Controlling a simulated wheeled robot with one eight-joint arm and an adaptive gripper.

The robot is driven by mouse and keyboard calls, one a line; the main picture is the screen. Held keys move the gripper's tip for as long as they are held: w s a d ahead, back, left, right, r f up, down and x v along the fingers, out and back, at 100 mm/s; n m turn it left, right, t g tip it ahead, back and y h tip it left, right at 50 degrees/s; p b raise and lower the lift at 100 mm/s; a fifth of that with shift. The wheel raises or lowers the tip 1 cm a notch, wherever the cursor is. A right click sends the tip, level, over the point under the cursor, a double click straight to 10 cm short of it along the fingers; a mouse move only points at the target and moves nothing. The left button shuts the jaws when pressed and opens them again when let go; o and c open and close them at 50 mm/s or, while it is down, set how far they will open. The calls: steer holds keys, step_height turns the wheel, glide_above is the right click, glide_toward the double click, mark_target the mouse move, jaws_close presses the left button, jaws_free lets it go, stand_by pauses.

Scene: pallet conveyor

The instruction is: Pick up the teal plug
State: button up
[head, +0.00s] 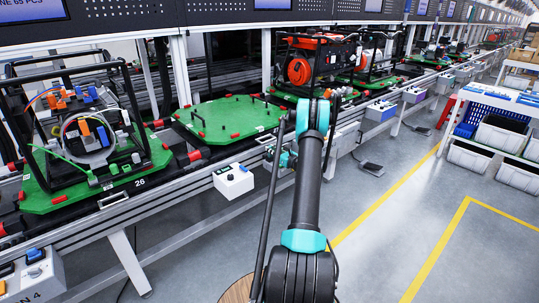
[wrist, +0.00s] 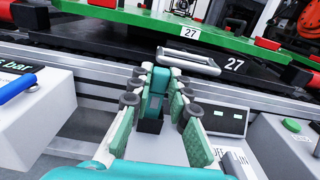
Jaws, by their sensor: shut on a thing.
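The teal plug (wrist: 158,84) stands between the two green-padded fingers of my gripper (wrist: 157,96) in the wrist view. The fingers are shut on it from both sides. A dark part shows at its near lower end, above a light grey surface. I cannot tell whether the plug touches that surface. In the head view my gripper (head: 283,158) is small, by the conveyor's front edge, and the plug cannot be made out there.
A white control box (head: 233,180) stands left of my gripper. A green pallet (head: 225,117) with upright pins lies on the conveyor behind. A grey handle (wrist: 188,61) is just beyond the fingertips. Boxes flank my gripper in the wrist view, one with a blue lever (wrist: 17,88).

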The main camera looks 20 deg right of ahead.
jaws_close()
step_height(320, 180, up, 20)
stand_by(0.4)
stand_by(0.6)
